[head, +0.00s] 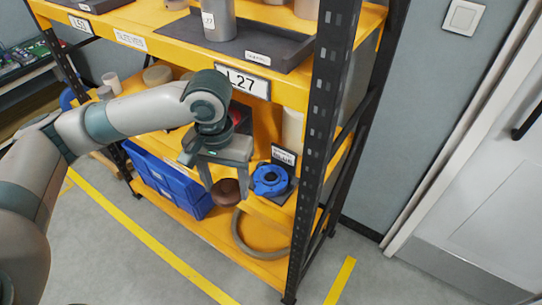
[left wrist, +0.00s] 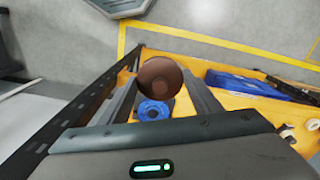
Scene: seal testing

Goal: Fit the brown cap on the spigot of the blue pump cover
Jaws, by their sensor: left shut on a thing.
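The brown cap (head: 226,192) is round and sits between the fingertips of my left gripper (head: 226,187), which is shut on it. The cap also shows between the fingers in the left wrist view (left wrist: 160,76). The blue pump cover (head: 270,180) rests on a dark base on the yellow shelf, to the right of the cap in the head view. The cover also shows in the left wrist view (left wrist: 153,110), just below the cap in the picture. The cap and cover look apart in the head view. My right gripper is not in view.
A dark rack post (head: 318,130) stands right of the cover. A small label sign (head: 283,155) stands behind the cover. A blue crate (head: 165,182) is at the left, and a grey hose (head: 240,240) lies on the lower shelf. An upper yellow shelf (head: 165,42) with trays overhangs the area.

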